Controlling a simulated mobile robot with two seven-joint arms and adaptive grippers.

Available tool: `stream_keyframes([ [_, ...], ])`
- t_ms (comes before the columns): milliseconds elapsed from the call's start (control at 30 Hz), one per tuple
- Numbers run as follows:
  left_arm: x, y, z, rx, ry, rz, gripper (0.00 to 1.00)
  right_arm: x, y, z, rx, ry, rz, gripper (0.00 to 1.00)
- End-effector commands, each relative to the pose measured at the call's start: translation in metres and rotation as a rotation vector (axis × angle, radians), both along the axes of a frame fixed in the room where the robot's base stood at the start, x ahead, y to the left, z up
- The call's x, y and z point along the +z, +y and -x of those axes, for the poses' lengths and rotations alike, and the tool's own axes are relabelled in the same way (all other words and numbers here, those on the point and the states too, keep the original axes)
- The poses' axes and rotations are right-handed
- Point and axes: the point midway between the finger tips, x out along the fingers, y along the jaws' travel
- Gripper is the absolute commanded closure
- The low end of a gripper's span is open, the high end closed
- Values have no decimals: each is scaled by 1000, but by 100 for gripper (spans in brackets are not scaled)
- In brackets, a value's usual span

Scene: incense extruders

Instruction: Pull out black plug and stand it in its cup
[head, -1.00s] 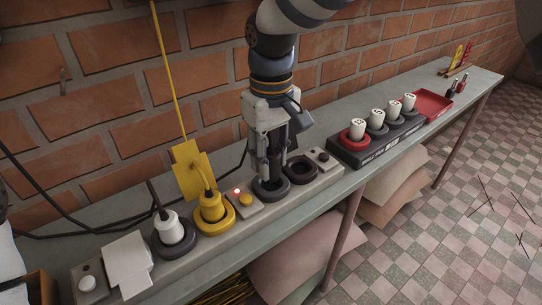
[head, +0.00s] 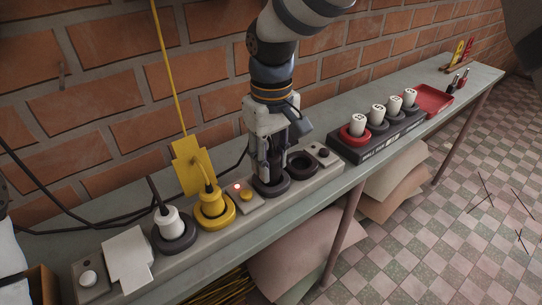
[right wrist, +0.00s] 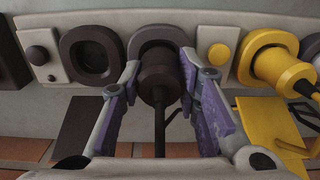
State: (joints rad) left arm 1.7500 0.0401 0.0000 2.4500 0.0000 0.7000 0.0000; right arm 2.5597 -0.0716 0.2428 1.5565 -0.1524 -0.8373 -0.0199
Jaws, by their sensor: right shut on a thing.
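The black plug (right wrist: 158,80) sits in a dark round socket (right wrist: 158,36) in the right wrist view, its cord hanging toward the camera. My right gripper (head: 270,172) is over that socket in the head view, fingers pointing down. In the right wrist view its purple-padded fingers (right wrist: 161,88) stand on both sides of the plug and are shut on it. In the head view the plug is mostly hidden by the fingers. I cannot tell which holder is the black plug's cup. My left gripper is not in view.
An empty dark socket (head: 301,166) is just right of the gripper. A yellow plug (head: 211,202) and a white plug (head: 168,222) stand in sockets to the left. A black rack (head: 380,145) with several white-topped pieces and a red tray (head: 434,99) are farther right.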

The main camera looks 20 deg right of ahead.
Motion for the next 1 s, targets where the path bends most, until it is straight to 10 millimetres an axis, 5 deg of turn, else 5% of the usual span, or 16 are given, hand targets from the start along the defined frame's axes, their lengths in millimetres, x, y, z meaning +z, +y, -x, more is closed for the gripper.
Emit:
stream_keyframes([
  [567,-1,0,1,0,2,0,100,-12,0,0,0,1,0,98],
  [600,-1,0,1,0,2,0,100,-11,0,0,0,0,0,61],
  [667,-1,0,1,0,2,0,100,-11,0,0,0,0,0,47],
  [1000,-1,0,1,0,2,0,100,-8,0,0,0,-1,0,47],
])
